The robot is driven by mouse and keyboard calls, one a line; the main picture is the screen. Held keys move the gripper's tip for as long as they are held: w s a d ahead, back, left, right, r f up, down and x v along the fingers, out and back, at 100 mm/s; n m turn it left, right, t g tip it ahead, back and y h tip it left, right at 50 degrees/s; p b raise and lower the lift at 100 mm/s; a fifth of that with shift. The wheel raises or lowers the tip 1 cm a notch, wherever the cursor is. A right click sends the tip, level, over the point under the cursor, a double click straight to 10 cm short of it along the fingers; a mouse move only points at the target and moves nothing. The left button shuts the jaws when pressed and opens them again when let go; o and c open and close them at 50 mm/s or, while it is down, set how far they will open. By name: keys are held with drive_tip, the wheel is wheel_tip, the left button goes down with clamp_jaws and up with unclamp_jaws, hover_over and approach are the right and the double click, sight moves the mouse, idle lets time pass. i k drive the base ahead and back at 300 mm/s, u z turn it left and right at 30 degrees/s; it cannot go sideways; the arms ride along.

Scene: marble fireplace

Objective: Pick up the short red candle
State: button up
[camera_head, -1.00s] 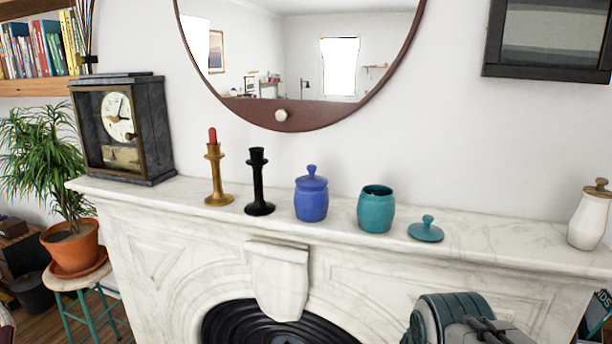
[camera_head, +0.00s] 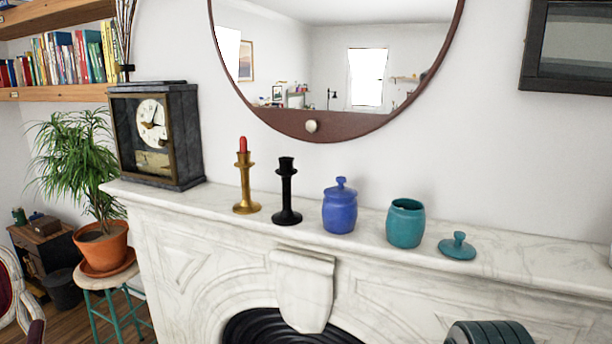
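A short red candle (camera_head: 243,145) stands upright in the top of a gold candlestick (camera_head: 246,188) on the white marble mantel (camera_head: 350,248), left of centre. Only its upper part shows above the holder. A black candlestick (camera_head: 286,192) with no candle visible stands just to its right. My gripper is not in view.
A dark clock (camera_head: 152,135) stands left of the candlesticks. A lidded blue jar (camera_head: 340,208), an open teal jar (camera_head: 405,224) and a teal lid (camera_head: 457,247) sit to the right. A round mirror (camera_head: 311,126) hangs behind. A potted plant (camera_head: 101,246) stands on a stool at left.

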sight(243, 140)
drive_tip(key=u, duration=0.05)
drive_tip(key=k, duration=0.65)
drive_tip(key=u, duration=0.5)
drive_tip(key=i, duration=0.65)
drive_tip(key=u, duration=0.6)
drive_tip(key=i, duration=0.75)
